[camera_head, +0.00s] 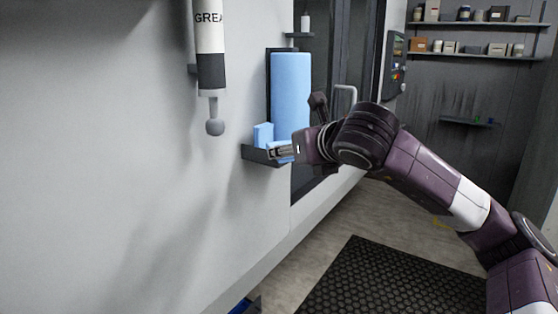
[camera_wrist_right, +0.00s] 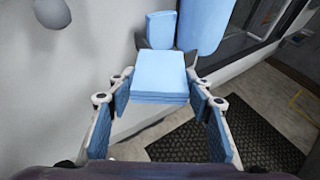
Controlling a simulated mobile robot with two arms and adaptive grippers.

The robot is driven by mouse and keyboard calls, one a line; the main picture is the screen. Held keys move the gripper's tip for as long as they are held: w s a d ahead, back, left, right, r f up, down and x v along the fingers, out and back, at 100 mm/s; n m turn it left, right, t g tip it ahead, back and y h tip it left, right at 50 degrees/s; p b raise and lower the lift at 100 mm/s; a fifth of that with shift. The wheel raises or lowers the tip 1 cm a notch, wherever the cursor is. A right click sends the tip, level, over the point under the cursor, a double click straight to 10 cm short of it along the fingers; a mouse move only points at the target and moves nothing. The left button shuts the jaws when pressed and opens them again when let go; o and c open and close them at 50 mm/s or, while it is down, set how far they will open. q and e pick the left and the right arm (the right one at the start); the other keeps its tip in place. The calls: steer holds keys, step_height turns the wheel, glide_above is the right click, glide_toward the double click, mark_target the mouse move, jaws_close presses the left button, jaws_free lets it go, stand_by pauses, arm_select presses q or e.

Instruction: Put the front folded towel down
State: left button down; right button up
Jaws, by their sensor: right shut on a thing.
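The front folded towel (camera_wrist_right: 160,72) is a light blue flat stack of layers. My right gripper (camera_wrist_right: 158,88) is shut on it, with one finger at each side edge. In the head view my right gripper (camera_head: 282,152) reaches in from the right to the small dark wall shelf (camera_head: 257,157), and the towel is mostly hidden by the fingers. A second blue folded towel (camera_head: 263,135) stands upright on the shelf, just behind the held one; it also shows in the wrist view (camera_wrist_right: 161,29). I cannot tell whether the held towel touches the shelf. My left gripper is out of view.
A tall blue roll (camera_head: 291,88) stands at the shelf's back right. A grease tube (camera_head: 211,60) with a round grey tip hangs on the pale wall to the left. A dark door frame with a handle (camera_head: 346,94) is close behind my right wrist. A black mat (camera_head: 390,285) lies below.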

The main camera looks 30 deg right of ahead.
steer(key=s+d+r+m+g+h, duration=0.4)
steer(key=s+d+r+m+h, duration=0.3)
steer(key=d+r, duration=0.5)
steer(key=w+a+r+p, duration=0.1)
steer(key=w+a+p, duration=0.25)
steer(key=w, duration=0.55)
steer(key=w+a+p, duration=0.3)
steer(key=w+a, duration=0.2)
steer(key=w, duration=0.3)
step_height(320, 180, down, 7)
steer(key=w+p, duration=0.1)
steer(key=p, duration=0.3)
steer(key=shift+w+a+f, duration=0.1)
steer(key=shift+f, duration=0.05)
steer(key=shift+f+b, duration=0.6)
steer(key=shift+b, duration=0.45)
steer(key=o, duration=1)
